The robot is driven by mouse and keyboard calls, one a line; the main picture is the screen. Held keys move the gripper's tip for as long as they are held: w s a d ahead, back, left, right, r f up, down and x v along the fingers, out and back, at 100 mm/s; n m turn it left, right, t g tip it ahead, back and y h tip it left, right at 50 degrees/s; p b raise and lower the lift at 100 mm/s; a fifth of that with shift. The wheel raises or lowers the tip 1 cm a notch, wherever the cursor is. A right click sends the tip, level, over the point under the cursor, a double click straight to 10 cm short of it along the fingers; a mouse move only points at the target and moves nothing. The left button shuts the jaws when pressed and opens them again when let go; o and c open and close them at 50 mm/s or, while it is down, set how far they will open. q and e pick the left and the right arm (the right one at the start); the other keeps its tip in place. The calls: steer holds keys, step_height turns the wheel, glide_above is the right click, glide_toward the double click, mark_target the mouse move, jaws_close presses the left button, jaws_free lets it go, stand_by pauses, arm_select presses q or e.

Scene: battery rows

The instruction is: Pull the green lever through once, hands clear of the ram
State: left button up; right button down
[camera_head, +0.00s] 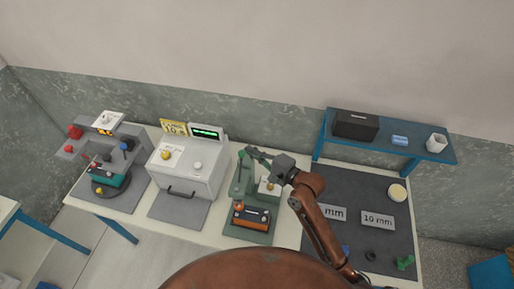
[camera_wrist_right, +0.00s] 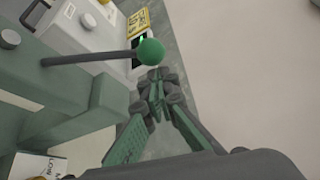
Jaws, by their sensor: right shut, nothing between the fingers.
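The green press (camera_head: 240,186) stands on the table near the middle. Its lever has a dark rod (camera_wrist_right: 88,58) and a green ball knob (camera_wrist_right: 151,52), clear in the right wrist view. My right gripper (camera_head: 252,152) is at the top of the press; in the right wrist view its fingertips (camera_wrist_right: 156,82) are closed together, empty, just below the knob. I cannot tell whether they touch it. A black and orange battery (camera_head: 251,217) sits at the front of the press. The ram cannot be made out. My left gripper is not in view.
A white box machine (camera_head: 190,166) with a green display stands left of the press, and a grey machine (camera_head: 122,150) further left. A dark mat (camera_head: 375,205) with labelled plates lies to the right. A blue shelf (camera_head: 385,146) stands behind the mat.

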steer(key=shift+s+a, duration=0.15)
steer(key=shift+s, duration=0.05)
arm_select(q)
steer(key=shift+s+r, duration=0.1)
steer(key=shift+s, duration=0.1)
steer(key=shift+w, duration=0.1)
arm_select(e)
steer(key=shift+s, duration=0.15)
